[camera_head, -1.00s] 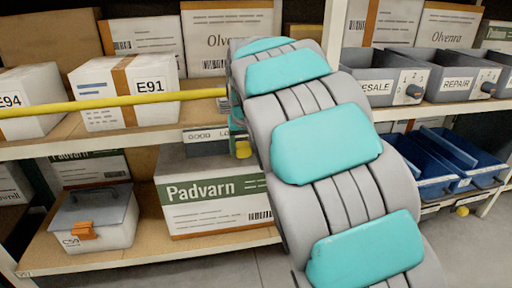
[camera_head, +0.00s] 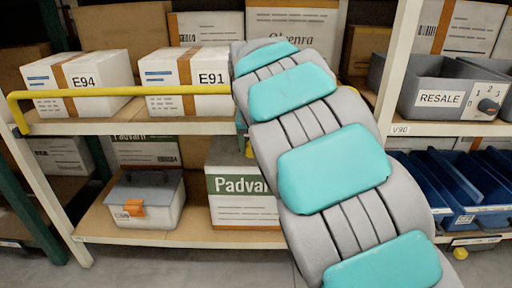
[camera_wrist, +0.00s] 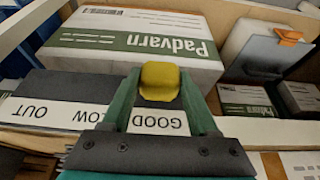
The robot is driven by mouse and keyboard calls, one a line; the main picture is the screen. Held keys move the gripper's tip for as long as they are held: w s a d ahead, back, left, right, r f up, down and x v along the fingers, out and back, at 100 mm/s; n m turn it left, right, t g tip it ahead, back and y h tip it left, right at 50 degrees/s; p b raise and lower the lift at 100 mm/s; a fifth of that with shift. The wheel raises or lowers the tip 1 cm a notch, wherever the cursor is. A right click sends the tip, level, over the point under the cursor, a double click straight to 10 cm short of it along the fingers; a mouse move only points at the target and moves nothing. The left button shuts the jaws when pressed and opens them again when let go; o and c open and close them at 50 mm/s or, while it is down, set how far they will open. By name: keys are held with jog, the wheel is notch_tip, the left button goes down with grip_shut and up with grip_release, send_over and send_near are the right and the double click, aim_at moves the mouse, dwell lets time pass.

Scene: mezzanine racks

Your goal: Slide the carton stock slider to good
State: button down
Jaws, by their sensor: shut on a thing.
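The carton stock slider is a white label strip (camera_wrist: 70,115) on the shelf edge, with a yellow knob (camera_wrist: 160,80). In the wrist view its words OUT, LOW and GOOD appear upside down. My gripper (camera_wrist: 159,84) is shut on the yellow knob, one green finger on each side. The knob stands in line with the word GOOD, at the end away from OUT. In the head view my arm hides the label and most of my gripper; only a bit of yellow (camera_head: 249,150) shows beside the arm.
A Padvarn carton (camera_head: 240,195) stands behind my gripper on the lower shelf. A lidded grey box (camera_head: 147,200) is left of it. A yellow rail (camera_head: 120,91) runs before cartons E94 (camera_head: 75,72) and E91 (camera_head: 185,70). Grey (camera_head: 435,98) and blue bins (camera_head: 460,175) stand right.

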jog(key=shift+c, duration=0.8)
grip_release()
jog(key=shift+a, duration=0.3)
jog(key=v, duration=0.7)
jog(key=shift+s+r+b, duration=0.2)
jog(key=shift+r+b, duration=0.15)
jog(key=s+d+f+m+g, duration=0.1)
jog(key=s+d+f, duration=0.2)
jog(key=s+d, duration=0.45)
jog(key=s+d+f+g, duration=0.1)
jog(key=s+d+f, duration=0.2)
jog(key=s+d, duration=0.45)
jog(key=s+f+g, duration=0.1)
jog(key=s+f, duration=0.3)
jog(key=s, duration=0.4)
jog(key=s+d+f+g, duration=0.1)
jog(key=s+f, duration=0.3)
jog(key=s, duration=0.5)
jog(key=s+f+n+g, duration=0.1)
jog(key=s+f, duration=0.3)
jog(key=s, duration=0.4)
jog(key=shift+s+d+f+g, duration=0.25)
jog(key=shift+s+d+g, duration=0.15)
jog(key=shift+g, duration=0.2)
